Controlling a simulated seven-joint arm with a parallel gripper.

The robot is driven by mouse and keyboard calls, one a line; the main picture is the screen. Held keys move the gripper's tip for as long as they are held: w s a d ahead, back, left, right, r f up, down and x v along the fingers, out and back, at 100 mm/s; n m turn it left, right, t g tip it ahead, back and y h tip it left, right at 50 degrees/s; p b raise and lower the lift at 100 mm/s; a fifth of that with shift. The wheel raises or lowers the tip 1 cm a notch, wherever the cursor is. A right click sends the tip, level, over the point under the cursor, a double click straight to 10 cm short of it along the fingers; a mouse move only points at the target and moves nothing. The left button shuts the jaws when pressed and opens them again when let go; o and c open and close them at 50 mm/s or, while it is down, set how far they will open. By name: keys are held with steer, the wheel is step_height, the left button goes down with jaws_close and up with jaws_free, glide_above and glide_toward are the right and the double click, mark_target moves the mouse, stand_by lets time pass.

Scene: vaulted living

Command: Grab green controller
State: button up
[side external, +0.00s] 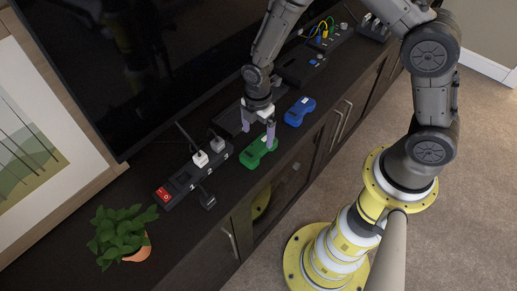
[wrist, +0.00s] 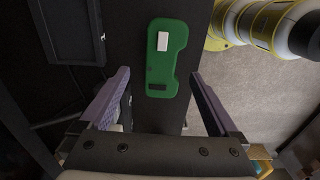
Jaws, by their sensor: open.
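The green controller (side external: 257,151) lies flat on the dark cabinet top, near its front edge. In the wrist view the green controller (wrist: 165,62) shows whole, with a white patch near one end and a dark patch near the other. In the wrist view my gripper (wrist: 160,82) is open and empty, and the controller's near end lies roughly between the fingertips. I cannot tell the exact height left between them.
A blue device (side external: 299,111) lies beside the green controller. A black power strip (side external: 186,180) with plugs and a red switch lies to the left. A potted plant (side external: 121,236) stands at the near left. A large dark television (side external: 130,60) stands behind.

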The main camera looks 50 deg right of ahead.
mark_target(258, 146)
step_height(258, 146, down, 5)
steer(key=shift+a+f, duration=0.1)
stand_by(0.3)
jaws_close()
stand_by(0.4)
